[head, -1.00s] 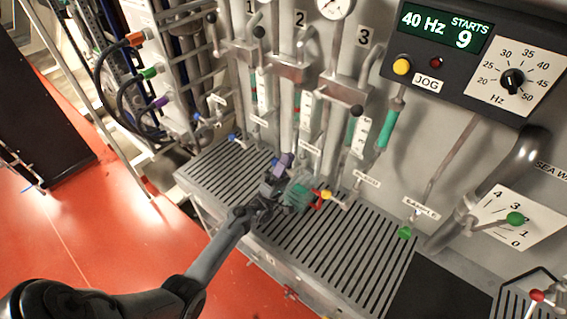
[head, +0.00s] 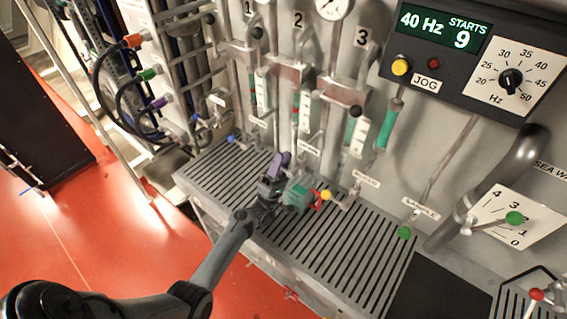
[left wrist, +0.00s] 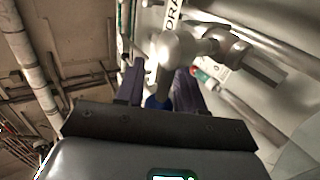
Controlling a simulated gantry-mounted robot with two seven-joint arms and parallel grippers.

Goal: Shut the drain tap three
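My left gripper (head: 280,161) reaches in low at the panel, over the slatted tray, at the third tap in the row labelled as drains. Its label (head: 311,148) shows just above the purple fingers, but the tap is mostly hidden in the head view. In the left wrist view the two purple fingers (left wrist: 158,88) stand apart, one each side of a blue-ended lever (left wrist: 157,103). Light shows between lever and left finger. The tap's pale rounded body (left wrist: 180,48) is beyond, with part of a "DRA" label (left wrist: 172,14). My right gripper is not in view.
Two other blue-handled taps, one (head: 233,136) and another (head: 196,117), lie to the left. A yellow-handled tap (head: 326,195) is close on the gripper's right. A green-handled sample tap (head: 404,233) is farther right. The slatted tray (head: 345,268) is clear in front.

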